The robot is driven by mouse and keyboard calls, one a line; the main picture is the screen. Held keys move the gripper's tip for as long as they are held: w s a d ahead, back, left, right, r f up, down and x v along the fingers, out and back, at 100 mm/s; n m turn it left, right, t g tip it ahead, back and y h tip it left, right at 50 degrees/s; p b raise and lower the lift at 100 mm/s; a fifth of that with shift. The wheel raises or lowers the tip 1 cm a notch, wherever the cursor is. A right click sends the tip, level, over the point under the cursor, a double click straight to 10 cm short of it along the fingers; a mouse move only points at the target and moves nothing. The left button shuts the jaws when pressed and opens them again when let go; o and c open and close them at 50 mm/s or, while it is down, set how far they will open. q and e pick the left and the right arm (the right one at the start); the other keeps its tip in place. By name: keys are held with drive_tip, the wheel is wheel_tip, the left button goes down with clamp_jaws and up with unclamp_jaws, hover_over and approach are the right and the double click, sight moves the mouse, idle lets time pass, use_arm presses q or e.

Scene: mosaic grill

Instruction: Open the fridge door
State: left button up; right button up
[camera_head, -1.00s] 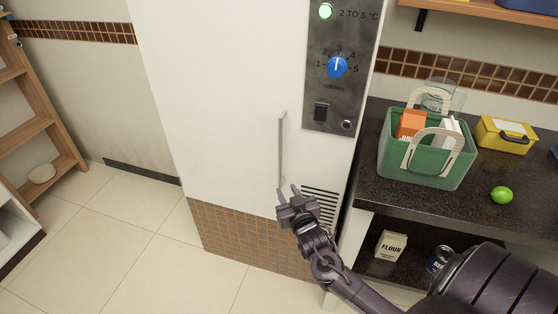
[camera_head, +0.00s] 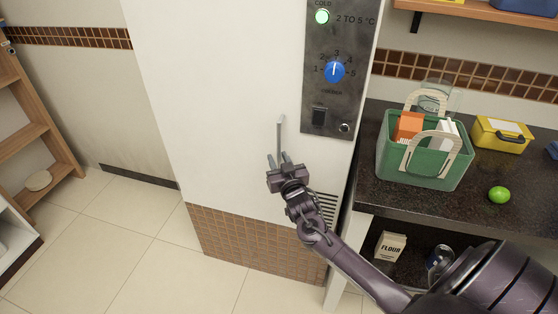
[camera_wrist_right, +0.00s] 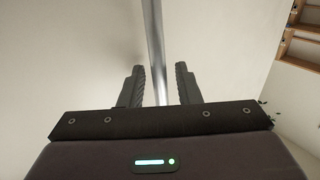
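The fridge (camera_head: 215,90) is a tall white cabinet with a grey control panel; its door looks shut. Its handle (camera_head: 280,132) is a thin upright metal bar, and the lower part is hidden behind my right gripper. My right gripper (camera_head: 278,160) is at the handle, fingers pointing up. In the right wrist view the handle (camera_wrist_right: 154,45) runs between the two open fingers (camera_wrist_right: 159,82), with a gap on each side. My left gripper is not in view.
A dark counter (camera_head: 400,210) stands right of the fridge with a green basket (camera_head: 420,180), a yellow box (camera_head: 500,134) and a lime (camera_head: 499,194). A flour bag (camera_head: 390,247) sits below. A wooden shelf (camera_head: 30,135) stands far left. The floor (camera_head: 130,230) before the fridge is clear.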

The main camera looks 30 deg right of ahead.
clamp_jaws()
drive_tip(key=shift+a, duration=0.1)
